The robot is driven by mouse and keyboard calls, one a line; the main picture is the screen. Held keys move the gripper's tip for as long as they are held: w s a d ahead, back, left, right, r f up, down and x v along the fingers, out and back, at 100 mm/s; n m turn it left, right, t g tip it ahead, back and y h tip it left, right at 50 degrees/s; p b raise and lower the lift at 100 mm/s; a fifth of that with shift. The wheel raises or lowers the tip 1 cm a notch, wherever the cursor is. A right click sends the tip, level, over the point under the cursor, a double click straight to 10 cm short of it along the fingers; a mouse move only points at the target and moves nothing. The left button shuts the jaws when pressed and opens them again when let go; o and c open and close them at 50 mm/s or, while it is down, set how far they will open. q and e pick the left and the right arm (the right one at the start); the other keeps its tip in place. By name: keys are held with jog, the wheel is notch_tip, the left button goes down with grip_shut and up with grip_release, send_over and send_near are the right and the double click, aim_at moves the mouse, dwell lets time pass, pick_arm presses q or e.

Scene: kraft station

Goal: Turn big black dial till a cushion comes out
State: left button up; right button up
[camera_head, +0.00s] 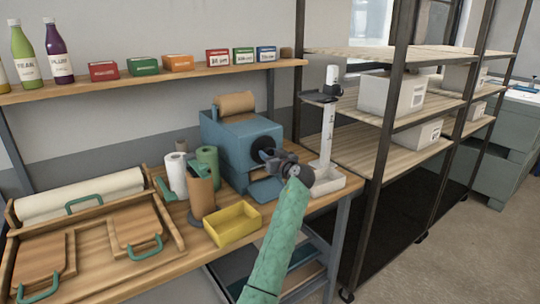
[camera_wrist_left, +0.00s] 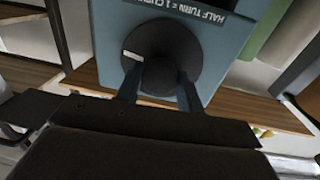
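The big black dial (camera_head: 263,148) is on the front of a blue machine (camera_head: 228,134) with a brown paper roll (camera_head: 235,103) on top. In the left wrist view the dial (camera_wrist_left: 186,52) is a round black disc with a raised central knob and a white mark at its left. My left gripper (camera_head: 277,160) is at the dial; in the wrist view its two fingers (camera_wrist_left: 160,90) are apart, one on each side of the knob. Whether they press on it is unclear. No cushion shows at the blue outlet tray (camera_head: 265,190). My right gripper is out of view.
A yellow tray (camera_head: 233,224), upright rolls and wooden boards stand left on the bench. A white scale-like stand (camera_head: 327,140) is close to the right of my gripper. A shelf above holds bottles and small boxes. A label (camera_wrist_left: 180,12) reads "HALF TURN = 1" and is cut off.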

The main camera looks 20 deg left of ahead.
pick_arm(q)
jog(key=shift+m, duration=0.3)
jog(key=m, duration=0.3)
jog(key=shift+r+m, duration=0.1)
jog(key=shift+m, duration=1)
jog(key=m+g+p, duration=0.1)
jog(key=m+p, duration=0.2)
jog(key=m, duration=0.3)
jog(key=shift+w+r, duration=0.1)
jog(key=shift+r, duration=0.05)
jog(key=m+p, duration=0.4)
jog(key=m, duration=0.2)
jog(key=shift+d+g+p, duration=0.1)
jog(key=shift+g+p, duration=0.2)
jog(key=shift+g, duration=0.1)
jog(key=shift+f+m, duration=0.2)
jog(key=shift+m, duration=0.3)
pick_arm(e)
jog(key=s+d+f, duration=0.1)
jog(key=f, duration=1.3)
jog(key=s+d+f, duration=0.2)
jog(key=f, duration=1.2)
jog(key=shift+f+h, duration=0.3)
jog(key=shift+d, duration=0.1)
pick_arm(q)
jog(key=o, duration=1)
jog(key=shift+w, duration=0.1)
